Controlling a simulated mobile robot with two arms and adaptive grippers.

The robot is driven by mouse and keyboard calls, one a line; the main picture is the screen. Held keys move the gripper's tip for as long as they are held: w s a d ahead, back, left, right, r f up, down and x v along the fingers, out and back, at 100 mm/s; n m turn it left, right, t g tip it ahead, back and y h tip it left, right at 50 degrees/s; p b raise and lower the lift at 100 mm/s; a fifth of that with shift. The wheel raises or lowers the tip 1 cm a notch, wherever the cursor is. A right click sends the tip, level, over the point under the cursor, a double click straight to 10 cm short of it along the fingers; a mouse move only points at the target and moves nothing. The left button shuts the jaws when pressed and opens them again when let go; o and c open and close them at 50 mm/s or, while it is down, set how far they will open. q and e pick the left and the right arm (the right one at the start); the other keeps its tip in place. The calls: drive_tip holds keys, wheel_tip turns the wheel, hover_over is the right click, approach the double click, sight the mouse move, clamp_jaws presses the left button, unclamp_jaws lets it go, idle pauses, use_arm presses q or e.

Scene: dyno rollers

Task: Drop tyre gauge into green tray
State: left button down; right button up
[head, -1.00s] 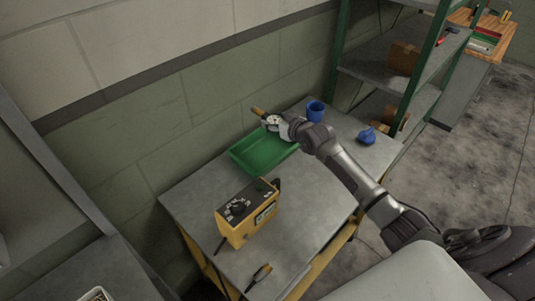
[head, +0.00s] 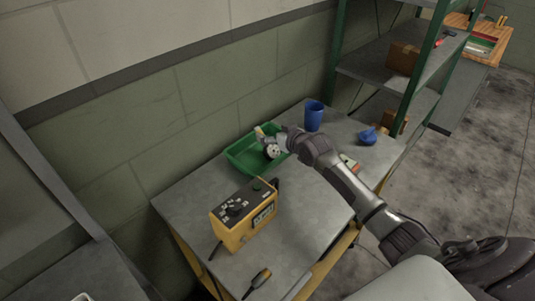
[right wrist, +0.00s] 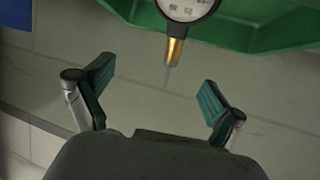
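The tyre gauge (head: 271,151), with a round white dial and a brass end, is at the green tray (head: 240,164) on the grey workbench, its dial seen against the tray's inside. In the right wrist view the gauge (right wrist: 175,45) is at the top, its brass end crossing in front of the tray's rim (right wrist: 245,42). I cannot tell whether it rests on the tray or is still in the air. My right gripper (right wrist: 157,76) is open, its fingers apart with nothing between them, and the gauge is beyond the fingertips. My left gripper is not in view.
A blue cup (head: 314,117) and a blue object (head: 368,136) stand behind and right of my right arm. A yellow box with dials (head: 243,213) sits in front of the tray. A dark-handled tool (head: 257,283) lies at the front edge. Green-posted shelves (head: 390,62) stand at right.

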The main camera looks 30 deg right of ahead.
drive_tip(key=shift+f, duration=0.1)
drive_tip(key=shift+s, duration=0.2)
drive_tip(key=v, duration=1.1)
drive_tip(key=shift+s+r, duration=0.25)
drive_tip(key=shift+r, duration=0.05)
drive_tip(key=shift+d, duration=0.1)
